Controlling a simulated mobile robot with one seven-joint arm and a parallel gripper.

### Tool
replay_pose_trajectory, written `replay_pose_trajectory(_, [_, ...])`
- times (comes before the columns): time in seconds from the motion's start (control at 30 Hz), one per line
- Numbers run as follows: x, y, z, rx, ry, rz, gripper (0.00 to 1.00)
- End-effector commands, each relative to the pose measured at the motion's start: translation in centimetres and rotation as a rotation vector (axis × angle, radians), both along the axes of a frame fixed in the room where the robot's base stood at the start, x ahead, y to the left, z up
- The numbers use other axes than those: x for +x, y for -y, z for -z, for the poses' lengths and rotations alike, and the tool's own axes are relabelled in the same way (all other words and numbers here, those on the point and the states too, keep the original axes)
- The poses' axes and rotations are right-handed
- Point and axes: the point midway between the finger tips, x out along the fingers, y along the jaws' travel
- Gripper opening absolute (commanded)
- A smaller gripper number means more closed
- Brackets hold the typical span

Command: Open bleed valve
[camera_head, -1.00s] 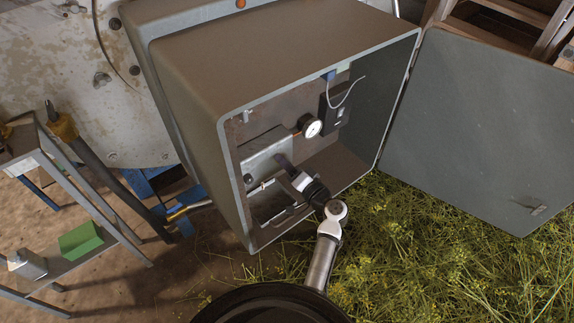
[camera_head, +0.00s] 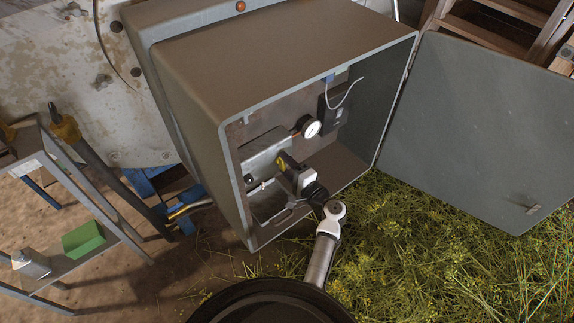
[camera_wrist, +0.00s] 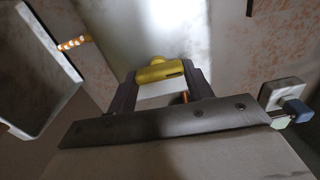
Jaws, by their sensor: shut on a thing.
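The bleed valve's yellow handle (camera_wrist: 160,72) lies between the fingertips of my gripper (camera_wrist: 160,80) in the wrist view. The jaws are shut on it. In the head view a small yellow part of the handle (camera_head: 281,163) shows at the tip of my gripper (camera_head: 284,168), inside the open grey cabinet (camera_head: 225,180). The valve body behind the handle is mostly hidden by my gripper, and the handle's exact turn is hard to tell.
A round white gauge (camera_head: 312,129) and a dark box (camera_head: 334,108) with a white wire sit above my gripper. The cabinet door (camera_head: 470,130) stands open on the right. A shelf stand with a green block (camera_head: 84,239) is at the left; cut herbs (camera_head: 430,250) cover the ground.

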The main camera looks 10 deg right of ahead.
Motion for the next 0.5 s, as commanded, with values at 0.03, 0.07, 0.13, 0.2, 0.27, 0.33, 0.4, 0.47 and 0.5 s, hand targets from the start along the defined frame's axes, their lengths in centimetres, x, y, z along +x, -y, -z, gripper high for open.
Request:
replay_pose_trajectory(0.03, [-0.04, 0.03, 0.04, 0.006, -0.004, 0.001, 0.28])
replay_pose_trajectory(0.07, [-0.03, 0.04, 0.04, 0.007, -0.004, 0.001, 0.28])
replay_pose_trajectory(0.13, [-0.03, 0.03, 0.05, 0.008, -0.005, 0.001, 0.28])
replay_pose_trajectory(0.2, [-0.03, 0.03, 0.05, 0.008, -0.005, 0.001, 0.28])
replay_pose_trajectory(0.27, [-0.03, 0.03, 0.06, 0.008, -0.005, 0.001, 0.28])
replay_pose_trajectory(0.33, [-0.03, 0.03, 0.05, 0.008, -0.005, 0.001, 0.28])
replay_pose_trajectory(0.4, [-0.02, 0.02, 0.05, 0.008, -0.005, 0.001, 0.54])
replay_pose_trajectory(0.47, [-0.02, 0.02, 0.05, 0.007, -0.004, 0.001, 0.62])
replay_pose_trajectory(0.5, [-0.02, 0.02, 0.05, 0.007, -0.004, 0.001, 0.67])
